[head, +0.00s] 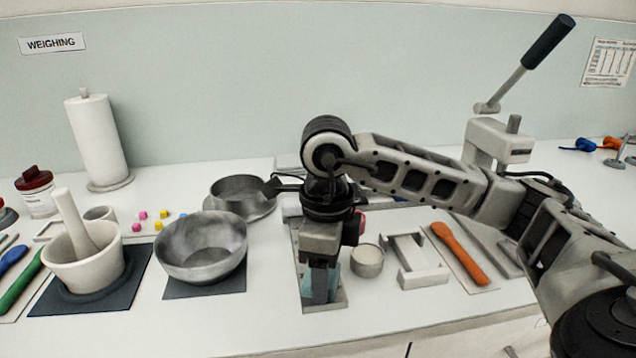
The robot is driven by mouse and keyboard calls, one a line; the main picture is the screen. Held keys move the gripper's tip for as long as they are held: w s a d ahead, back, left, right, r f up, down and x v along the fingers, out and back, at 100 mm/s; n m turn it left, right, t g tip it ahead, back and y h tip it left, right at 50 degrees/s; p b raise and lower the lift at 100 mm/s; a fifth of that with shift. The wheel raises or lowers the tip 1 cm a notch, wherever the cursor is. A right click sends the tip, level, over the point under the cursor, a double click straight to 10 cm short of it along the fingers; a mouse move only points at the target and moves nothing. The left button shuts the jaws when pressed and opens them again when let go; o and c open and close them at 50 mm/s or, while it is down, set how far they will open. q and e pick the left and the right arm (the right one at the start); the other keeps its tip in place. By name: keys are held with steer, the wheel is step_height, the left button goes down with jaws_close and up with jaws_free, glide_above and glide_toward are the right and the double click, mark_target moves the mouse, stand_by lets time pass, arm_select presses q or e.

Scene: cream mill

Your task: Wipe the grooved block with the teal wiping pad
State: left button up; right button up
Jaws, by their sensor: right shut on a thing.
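My right gripper (320,268) points down near the front middle of the counter. It is shut on the teal wiping pad (318,288), which shows below and between its fingers. The pad is over a grey tray or plate (334,303); I cannot tell whether it touches it. A pale block with a wide channel (424,277) stands right of the gripper, apart from the pad; it may be the grooved block, but I cannot be sure. My right wrist hides much of the area behind the pad. My left gripper is out of view.
A metal bowl (201,248) and a mortar (82,268) stand on dark mats at left. A small round cup (367,261) sits between the gripper and the pale block. An orange-handled tool (460,254) lies at right. A lever press (490,142) stands behind my right arm.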

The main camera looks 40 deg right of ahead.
steer(key=shift+w+d+r+p, duration=0.1)
steer(key=shift+r+p, duration=1.05)
steer(key=shift+r, duration=0.9)
steer(key=shift+w+r+p, duration=0.1)
steer(key=shift+r+p, duration=1.05)
steer(key=shift+r, duration=0.85)
